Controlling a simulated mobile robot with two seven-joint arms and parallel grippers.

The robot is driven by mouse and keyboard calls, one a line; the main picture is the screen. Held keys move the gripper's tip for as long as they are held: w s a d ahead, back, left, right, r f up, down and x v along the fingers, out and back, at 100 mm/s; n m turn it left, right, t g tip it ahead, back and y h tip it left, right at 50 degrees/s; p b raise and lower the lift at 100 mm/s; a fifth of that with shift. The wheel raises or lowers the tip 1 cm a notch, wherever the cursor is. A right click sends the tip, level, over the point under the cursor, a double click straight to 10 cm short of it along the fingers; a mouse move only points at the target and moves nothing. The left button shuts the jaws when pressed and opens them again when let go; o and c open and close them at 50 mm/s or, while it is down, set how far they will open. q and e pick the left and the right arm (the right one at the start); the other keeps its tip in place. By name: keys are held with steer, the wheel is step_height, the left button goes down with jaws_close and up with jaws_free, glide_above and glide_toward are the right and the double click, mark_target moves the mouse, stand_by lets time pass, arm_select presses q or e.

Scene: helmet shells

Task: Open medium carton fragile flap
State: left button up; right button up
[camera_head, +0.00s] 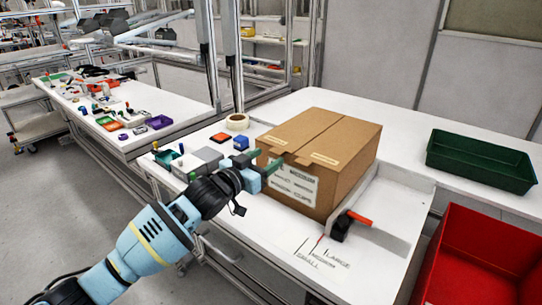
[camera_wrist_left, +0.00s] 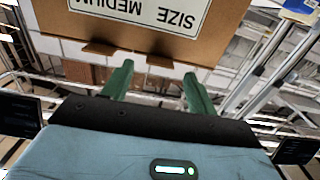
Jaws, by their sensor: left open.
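The brown medium carton (camera_head: 355,160) stands upright on the white table, its top flaps lying closed along a seam. Small pale labels mark the flaps (camera_head: 325,159); their words are too small to read. A white label (camera_head: 290,184) is on its near face. In the left wrist view, the carton (camera_wrist_left: 225,42) carries an upside-down "SIZE MEDIUM" label (camera_wrist_left: 145,12), and two cardboard tabs (camera_wrist_left: 160,60) show at its edge. My left gripper (camera_head: 263,161) is open and empty, its green fingers (camera_wrist_left: 157,82) close to the carton's near left upper edge; contact is unclear.
A tape roll (camera_head: 238,121), a blue block (camera_head: 241,142) and a grey box (camera_head: 197,162) lie left of the carton. A dark tool with an orange handle (camera_head: 342,227) lies in front. A green tray (camera_head: 483,178) and a red bin (camera_head: 470,270) are at right.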

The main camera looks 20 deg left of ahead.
arm_select(q)
steer(key=shift+x, duration=1.45)
steer(key=shift+c, duration=0.2)
jaws_close()
